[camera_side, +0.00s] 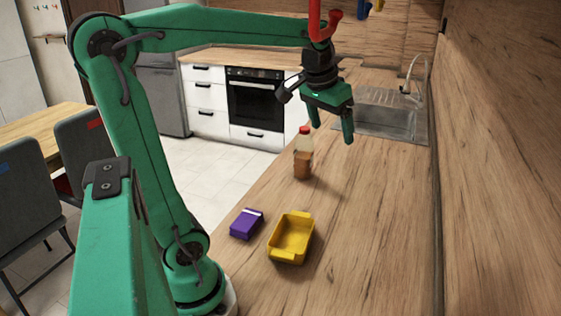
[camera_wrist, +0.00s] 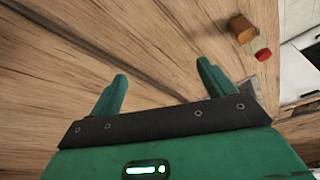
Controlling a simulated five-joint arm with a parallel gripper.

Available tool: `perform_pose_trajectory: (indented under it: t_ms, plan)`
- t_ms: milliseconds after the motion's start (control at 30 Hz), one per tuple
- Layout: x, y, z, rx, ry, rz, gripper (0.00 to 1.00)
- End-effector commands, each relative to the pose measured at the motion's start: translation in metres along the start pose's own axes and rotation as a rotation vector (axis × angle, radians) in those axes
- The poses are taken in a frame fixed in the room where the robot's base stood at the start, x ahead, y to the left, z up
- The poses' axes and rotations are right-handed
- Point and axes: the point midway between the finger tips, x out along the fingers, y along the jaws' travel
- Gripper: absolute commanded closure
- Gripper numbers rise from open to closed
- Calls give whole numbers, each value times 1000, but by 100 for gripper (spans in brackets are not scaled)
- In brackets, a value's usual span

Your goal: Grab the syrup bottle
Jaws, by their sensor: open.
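The syrup bottle (camera_side: 303,160) stands upright on the wooden counter in the side view, with a red cap, a clear upper part and amber-brown contents. It also shows in the wrist view (camera_wrist: 243,29) near the top right, its red cap pointing toward the lower right. My gripper (camera_side: 331,133) is open and empty, above the counter. In the side view it appears higher than the bottle and a little to its right, apart from it. In the wrist view the two green fingers (camera_wrist: 160,86) are spread with only counter between them, and the bottle lies beyond the right finger.
A yellow tray (camera_side: 279,257) and a purple box (camera_side: 246,223) sit on the counter nearer my base. A sink with a faucet (camera_side: 385,122) is at the far end. The wooden splashback (camera_side: 500,150) bounds the right side. Counter right of the bottle is clear.

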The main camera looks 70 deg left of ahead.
Motion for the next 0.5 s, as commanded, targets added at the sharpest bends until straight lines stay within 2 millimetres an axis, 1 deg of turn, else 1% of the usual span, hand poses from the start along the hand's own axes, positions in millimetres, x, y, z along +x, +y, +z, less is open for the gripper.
perform_pose_trajectory:
  t_ms: [33,200,367,500]
  plan:
    - [4,-8,-12,-21,-16,-7,18]
    - [13,-33,-45,-78,-56,-23,18]
    - [26,-61,-72,-133,-96,-37,18]
    - [40,-87,-93,-181,-128,-47,18]
